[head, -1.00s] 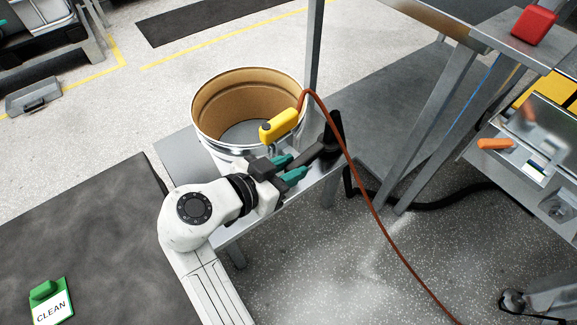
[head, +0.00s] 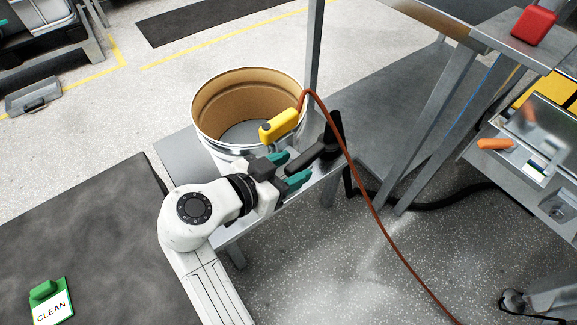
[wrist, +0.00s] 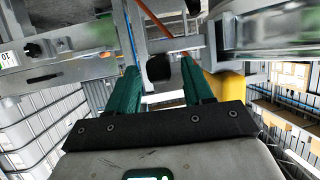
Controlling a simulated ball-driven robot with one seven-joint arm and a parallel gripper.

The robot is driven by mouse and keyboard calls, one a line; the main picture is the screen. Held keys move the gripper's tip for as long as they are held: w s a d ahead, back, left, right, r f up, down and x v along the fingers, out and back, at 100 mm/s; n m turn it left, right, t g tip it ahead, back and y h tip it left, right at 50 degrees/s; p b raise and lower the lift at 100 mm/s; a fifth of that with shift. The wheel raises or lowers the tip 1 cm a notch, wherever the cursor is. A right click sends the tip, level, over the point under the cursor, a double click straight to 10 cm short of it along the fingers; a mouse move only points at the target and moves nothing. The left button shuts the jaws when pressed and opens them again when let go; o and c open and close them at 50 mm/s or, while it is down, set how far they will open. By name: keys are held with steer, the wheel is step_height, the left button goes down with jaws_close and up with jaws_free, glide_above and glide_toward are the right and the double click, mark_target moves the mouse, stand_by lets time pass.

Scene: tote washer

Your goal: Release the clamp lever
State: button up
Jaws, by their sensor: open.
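The clamp lever (head: 306,160) appears as a dark bar on the metal frame beside the drum, its near end between my fingers. A taller black upright piece (head: 334,128) stands at its far end; whether it belongs to the same clamp I cannot tell. My gripper (head: 288,170) has teal fingers, spread open with one on each side of the lever's end. In the wrist view the lever's black end (wrist: 158,68) shows in the gap between the fingers (wrist: 162,82), with space on both sides.
A drum with a tan inside (head: 250,95) stands just behind my gripper. A yellow pendant (head: 280,126) hangs over its rim, and its brown cable (head: 372,200) runs down past the lever. Grey table legs (head: 432,125) stand to the right. A green CLEAN sign (head: 50,300) lies at lower left.

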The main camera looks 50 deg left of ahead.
steer(key=p+v, duration=0.2)
steer(key=v, duration=0.8)
steer(key=shift+s, duration=0.4)
steer(key=shift+r, duration=0.1)
steer(key=w+d+f+g+h, duration=0.15)
steer(key=w+d+f, duration=0.3)
steer(key=d, duration=0.45)
steer(key=w+d+f+g+h, duration=0.1)
steer(key=w+d+f+g, duration=0.3)
steer(key=d, duration=0.5)
steer(key=w+d+f+g+h, duration=0.1)
steer(key=w+d+f+g, duration=0.1)
steer(key=d+f, duration=0.55)
steer(key=s+d+f+g+y, duration=0.1)
steer(key=s+d+g, duration=0.1)
steer(key=s+d, duration=0.5)
steer(key=s+d+f+m+g+y, duration=0.1)
steer(key=s+d+f, duration=0.1)
steer(key=d, duration=0.9)
steer(key=s+d+f+g, duration=0.1)
steer(key=s+d+g, duration=0.1)
steer(key=s+d, duration=0.5)
step_height(320, 180, up, 24)
steer(key=w+d+p, duration=0.1)
steer(key=d+p, duration=0.1)
steer(key=p, duration=2.3)
steer(key=shift+w+d, duration=0.25)
steer(key=shift+w, duration=0.05)
